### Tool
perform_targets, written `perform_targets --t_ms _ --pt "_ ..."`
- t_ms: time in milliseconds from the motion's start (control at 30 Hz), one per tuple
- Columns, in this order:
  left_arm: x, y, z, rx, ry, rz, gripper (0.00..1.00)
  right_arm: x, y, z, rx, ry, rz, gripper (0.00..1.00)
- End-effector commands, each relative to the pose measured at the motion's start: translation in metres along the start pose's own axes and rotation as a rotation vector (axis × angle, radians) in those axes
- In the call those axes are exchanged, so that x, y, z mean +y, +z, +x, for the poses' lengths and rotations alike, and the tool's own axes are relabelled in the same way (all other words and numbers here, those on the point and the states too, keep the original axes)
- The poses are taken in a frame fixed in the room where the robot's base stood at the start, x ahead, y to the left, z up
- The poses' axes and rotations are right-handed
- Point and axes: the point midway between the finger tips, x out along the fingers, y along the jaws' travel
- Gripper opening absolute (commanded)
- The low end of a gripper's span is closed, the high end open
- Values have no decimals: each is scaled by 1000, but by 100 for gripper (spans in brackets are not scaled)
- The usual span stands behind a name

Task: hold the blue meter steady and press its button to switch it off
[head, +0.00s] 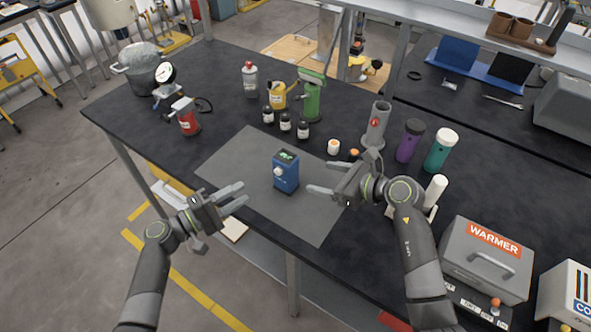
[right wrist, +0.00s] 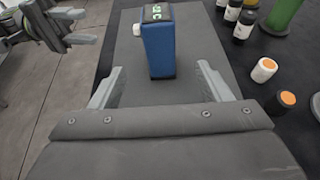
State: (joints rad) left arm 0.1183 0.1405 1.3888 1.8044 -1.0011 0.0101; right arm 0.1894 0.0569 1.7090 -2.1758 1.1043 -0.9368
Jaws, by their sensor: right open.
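The blue meter (head: 286,172) stands upright on the grey mat (head: 240,152), with a lit green display on its top and a pale round knob or button on its front. In the right wrist view the meter (right wrist: 158,45) stands ahead, between the lines of my open fingers. My left gripper (head: 238,196) is open and empty, left of the meter and apart from it. My right gripper (head: 318,190) is open and empty, just right of the meter and not touching it. The right gripper's fingers (right wrist: 160,88) also show in the wrist view.
Behind the mat stand several dark bottles (head: 285,122), a yellow can (head: 278,95) and a green device (head: 312,100). A grey warmer (head: 487,258) sits at right. The mat around the meter is clear.

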Motion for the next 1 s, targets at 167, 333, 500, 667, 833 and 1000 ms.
perform_targets --t_ms 167,333,500,667,833,1000 --pt "0 0 0 0 0 0 36 1 1 37 -2 3 2 71" --pt "0 0 0 0 0 0 36 1 1 67 -1 3 1 71" --pt "0 0 0 0 0 0 36 1 1 95 -2 3 0 71" --pt "0 0 0 0 0 0 36 1 1 115 -1 3 -1 71" --pt "0 0 0 0 0 0 36 1 0 128 -1 2 -2 71" --pt "0 0 0 0 0 0 36 0 1 133 -1 0 -3 71"
